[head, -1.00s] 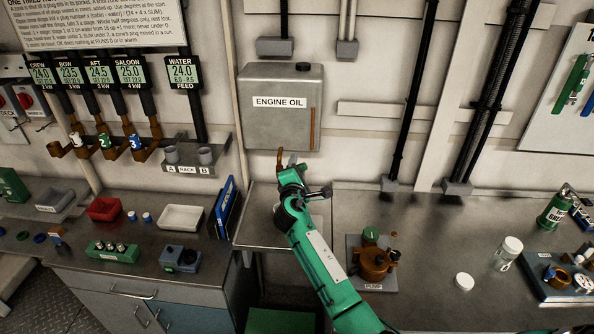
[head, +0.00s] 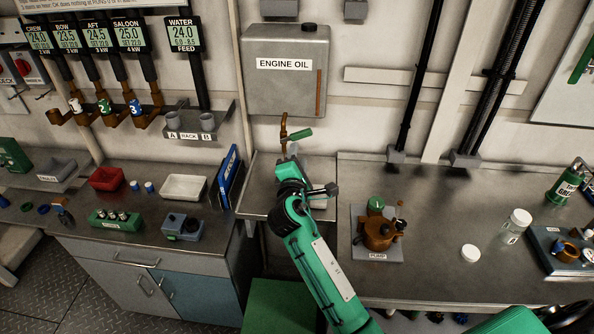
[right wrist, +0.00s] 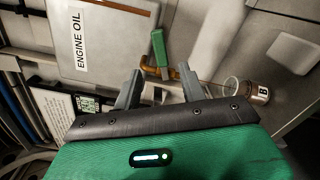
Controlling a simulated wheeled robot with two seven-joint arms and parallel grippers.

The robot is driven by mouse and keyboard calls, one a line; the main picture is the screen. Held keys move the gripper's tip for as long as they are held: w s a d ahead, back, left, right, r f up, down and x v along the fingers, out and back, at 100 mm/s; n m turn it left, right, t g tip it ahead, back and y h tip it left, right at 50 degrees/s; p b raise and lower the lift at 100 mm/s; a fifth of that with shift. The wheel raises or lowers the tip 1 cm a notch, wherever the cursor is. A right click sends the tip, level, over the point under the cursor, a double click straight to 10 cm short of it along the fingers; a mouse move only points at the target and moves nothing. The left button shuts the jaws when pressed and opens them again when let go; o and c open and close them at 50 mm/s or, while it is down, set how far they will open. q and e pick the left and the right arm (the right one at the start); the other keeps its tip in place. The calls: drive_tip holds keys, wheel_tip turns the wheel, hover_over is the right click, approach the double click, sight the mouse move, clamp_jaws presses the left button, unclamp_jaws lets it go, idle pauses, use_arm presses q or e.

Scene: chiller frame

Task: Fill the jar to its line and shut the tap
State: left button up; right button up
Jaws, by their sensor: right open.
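The engine oil tank (head: 285,75) hangs on the wall, with its brown tap (head: 284,128) below. The tap's green lever (head: 301,134) points out to the right; it also shows in the right wrist view (right wrist: 159,48). My right gripper (head: 291,150) is open and empty, just below and in front of the tap, clear of the lever. A clear jar marked B (right wrist: 258,92) shows right of the tap spout, with brown liquid at its bottom. A thin line seems to run from the spout to its mouth. The jar's fill line cannot be made out. My left gripper is out of view.
A pump (head: 380,233) stands on the right bench. On the left bench are a red tray (head: 106,179), a white tray (head: 183,187) and blue binders (head: 229,180). The bench between pump and lid is clear.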

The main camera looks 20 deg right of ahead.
drive_tip(key=shift+v, duration=1.4)
drive_tip(key=shift+c, duration=0.5)
idle(1.2)
